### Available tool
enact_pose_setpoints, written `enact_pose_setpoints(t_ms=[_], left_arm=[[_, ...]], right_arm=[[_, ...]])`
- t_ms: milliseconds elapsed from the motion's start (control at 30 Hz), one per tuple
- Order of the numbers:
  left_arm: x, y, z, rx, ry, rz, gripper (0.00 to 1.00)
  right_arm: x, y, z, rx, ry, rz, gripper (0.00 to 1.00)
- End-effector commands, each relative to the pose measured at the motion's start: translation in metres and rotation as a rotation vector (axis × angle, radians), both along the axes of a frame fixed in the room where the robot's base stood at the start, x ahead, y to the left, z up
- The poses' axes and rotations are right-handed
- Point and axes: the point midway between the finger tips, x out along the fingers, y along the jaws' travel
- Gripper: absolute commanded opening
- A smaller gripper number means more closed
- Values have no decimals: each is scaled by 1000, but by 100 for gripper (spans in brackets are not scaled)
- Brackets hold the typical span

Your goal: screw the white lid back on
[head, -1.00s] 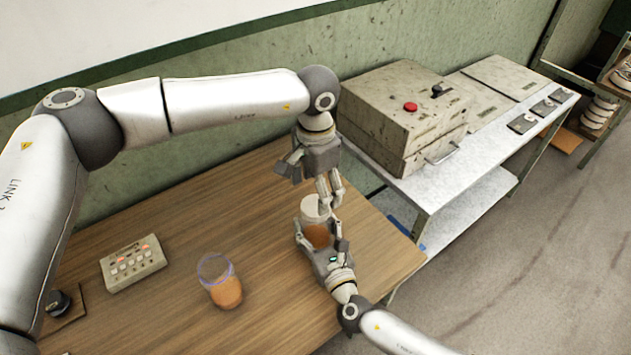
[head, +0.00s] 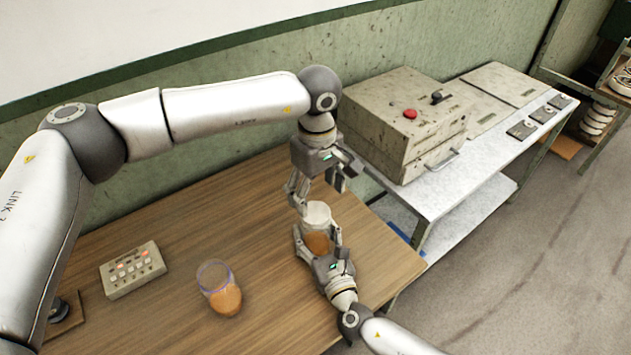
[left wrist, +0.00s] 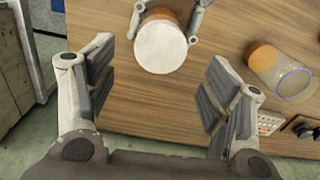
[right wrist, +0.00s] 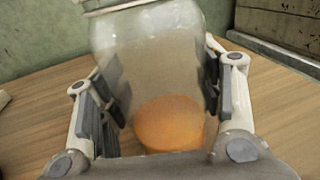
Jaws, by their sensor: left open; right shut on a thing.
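A clear jar (head: 317,240) with orange contents stands at the table's right part. The white lid (head: 317,212) sits on its mouth; it shows from above in the left wrist view (left wrist: 160,47). Whether it is threaded cannot be told. My right gripper (head: 318,246) is shut on the jar's sides; the jar (right wrist: 155,85) fills the right wrist view between the fingers. My left gripper (head: 318,192) is open above the lid, pointing down. In the left wrist view its fingers (left wrist: 160,92) are apart with nothing between them, and the lid is beyond them.
A second jar (head: 220,287) with orange contents and a blue-rimmed open mouth stands on the table (head: 190,255) to the left. A button box (head: 132,268) lies further left. A metal bench (head: 455,200) with a worn machine (head: 405,125) stands right, beyond the table's edge.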

Motion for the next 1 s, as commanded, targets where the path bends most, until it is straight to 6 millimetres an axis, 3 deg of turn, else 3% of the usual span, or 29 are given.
enact_pose_setpoints(t_ms=[1000], left_arm=[[0, 1, 13, -5, 4, 1772, 74]], right_arm=[[0, 0, 0, 0, -1, 0, 0]])
